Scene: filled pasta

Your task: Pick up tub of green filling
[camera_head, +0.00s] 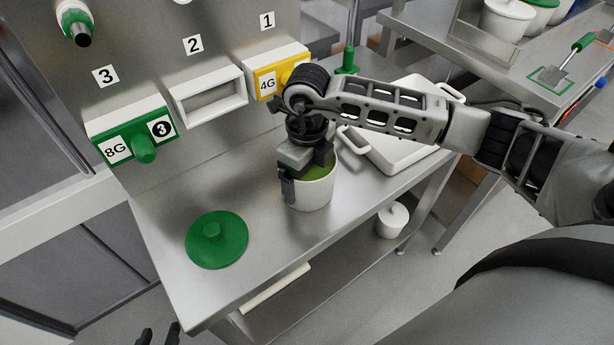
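The tub of green filling (316,194) is a white round tub, open at the top, with green filling inside. It stands upright near the front edge of the steel table. My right gripper (304,180), on the arm from the right, points down at the tub's left rim. One dark finger is outside the left wall. The other is over the filling, and green shows between them. Contact with the wall is unclear. My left gripper (159,336) shows only as two dark fingertips, apart and empty, at the bottom left edge.
A green lid (217,240) lies on the table to the left. A white tray (395,155) with handles is behind the tub, under my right arm. Numbered wall holders carry a green block (128,132) and a yellow block (268,82). A lidded white pot (392,220) stands below.

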